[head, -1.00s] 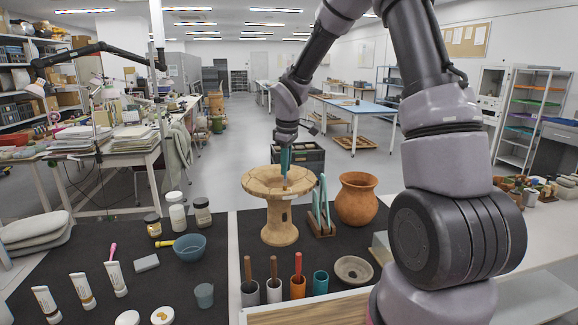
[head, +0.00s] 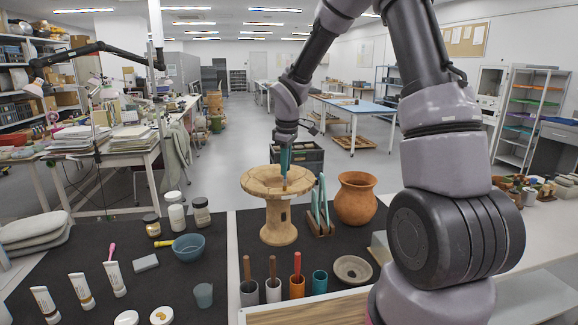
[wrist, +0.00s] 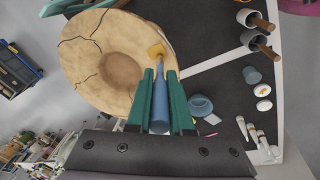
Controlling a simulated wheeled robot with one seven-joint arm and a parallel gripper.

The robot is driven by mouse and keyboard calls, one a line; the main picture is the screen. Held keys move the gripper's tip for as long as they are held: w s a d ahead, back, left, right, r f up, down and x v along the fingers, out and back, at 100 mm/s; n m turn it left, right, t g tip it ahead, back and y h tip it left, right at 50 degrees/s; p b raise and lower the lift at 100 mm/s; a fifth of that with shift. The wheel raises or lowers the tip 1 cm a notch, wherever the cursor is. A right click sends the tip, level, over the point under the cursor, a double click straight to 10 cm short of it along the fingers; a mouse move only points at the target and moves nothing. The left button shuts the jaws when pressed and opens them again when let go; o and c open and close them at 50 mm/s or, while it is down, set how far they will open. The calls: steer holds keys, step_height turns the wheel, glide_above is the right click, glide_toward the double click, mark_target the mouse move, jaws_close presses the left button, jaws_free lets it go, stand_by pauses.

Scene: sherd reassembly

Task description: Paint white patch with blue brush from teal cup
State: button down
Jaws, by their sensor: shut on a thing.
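My gripper (wrist: 160,80) is shut on the blue brush (wrist: 160,103), which points away from the wrist toward the rim of a cracked, tan pottery stand (wrist: 98,35). In the head view my gripper (head: 285,165) is above the near rim of that stand (head: 279,228). The brush tip is at a small ochre-yellow patch (wrist: 154,50) on the rim; whether it touches is hard to tell.
Grey, white and orange cups (head: 297,289) with handled tools stand left of the teal cup. A blue bowl (head: 188,247), jars and tubes lie left.

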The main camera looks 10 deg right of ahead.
steer(key=shift+r, duration=0.1)
steer(key=shift+w+v, duration=0.2)
steer(key=shift+v, duration=0.75)
steer(key=shift+w+v, duration=0.2)
steer(key=shift+v, duration=0.75)
steer(key=shift+w+v, duration=0.2)
steer(key=shift+v, duration=0.75)
steer(key=shift+r, duration=0.1)
steer(key=d+r, duration=0.2)
steer(key=d, duration=0.5)
